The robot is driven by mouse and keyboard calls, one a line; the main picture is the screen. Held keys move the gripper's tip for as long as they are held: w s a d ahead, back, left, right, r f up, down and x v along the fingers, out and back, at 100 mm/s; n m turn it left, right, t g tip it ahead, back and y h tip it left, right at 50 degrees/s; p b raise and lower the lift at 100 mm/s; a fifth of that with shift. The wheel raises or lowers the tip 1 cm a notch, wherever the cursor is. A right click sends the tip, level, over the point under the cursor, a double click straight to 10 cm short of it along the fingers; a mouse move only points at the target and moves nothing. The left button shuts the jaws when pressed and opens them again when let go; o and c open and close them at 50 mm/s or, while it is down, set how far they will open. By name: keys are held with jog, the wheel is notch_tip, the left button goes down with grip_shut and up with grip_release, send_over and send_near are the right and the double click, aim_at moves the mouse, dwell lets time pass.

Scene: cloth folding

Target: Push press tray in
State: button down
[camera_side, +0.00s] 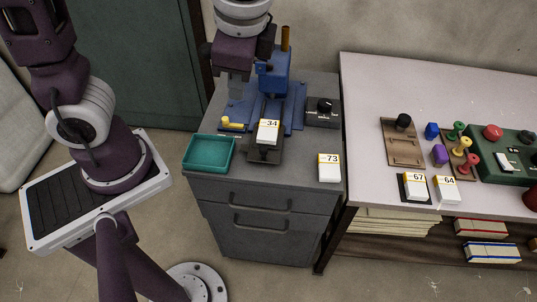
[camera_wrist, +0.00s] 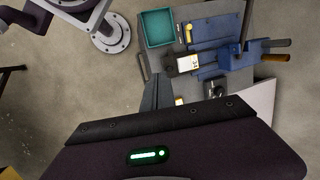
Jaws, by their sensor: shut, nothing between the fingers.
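The blue press (camera_side: 275,78) stands at the back of the grey cabinet top, with a lever handle rising from it. Its dark press tray (camera_side: 264,156) sticks out toward the front of the cabinet. A white block labelled 34 (camera_side: 267,132) lies on the tray. In the wrist view, the block (camera_wrist: 188,64) and the tray's outer end (camera_wrist: 170,66) show beside the blue press (camera_wrist: 228,54). My gripper (camera_side: 237,92) is shut and empty, at the left of the press in the side view. Its fingers (camera_wrist: 157,80) also show in the wrist view. I see no clear contact with the tray.
An empty teal bin (camera_side: 208,153) sits left of the tray. A black-knobbed box (camera_side: 323,112) and a block labelled 73 (camera_side: 329,168) are to the right. A small yellow part (camera_side: 231,124) lies beside the press. A pale table (camera_side: 370,85) with several objects adjoins the cabinet.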

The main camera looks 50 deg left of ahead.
jog(key=w+d+f+m+y, duration=0.35)
jog(key=d+f+m, duration=0.25)
jog(key=f, duration=0.2)
jog(key=m+t+y, duration=0.3)
jog(key=m+y, duration=0.1)
jog(key=m, duration=0.3)
send_near(265, 154)
jog(key=x, duration=0.6)
jog(key=shift+d+f, duration=0.1)
jog(key=shift+f, duration=0.15)
jog(key=shift+a, duration=0.25)
jog(key=shift+w, duration=0.1)
jog(key=w+a, duration=0.7)
jog(key=shift+w+a, duration=0.3)
jog(key=shift+a, duration=0.05)
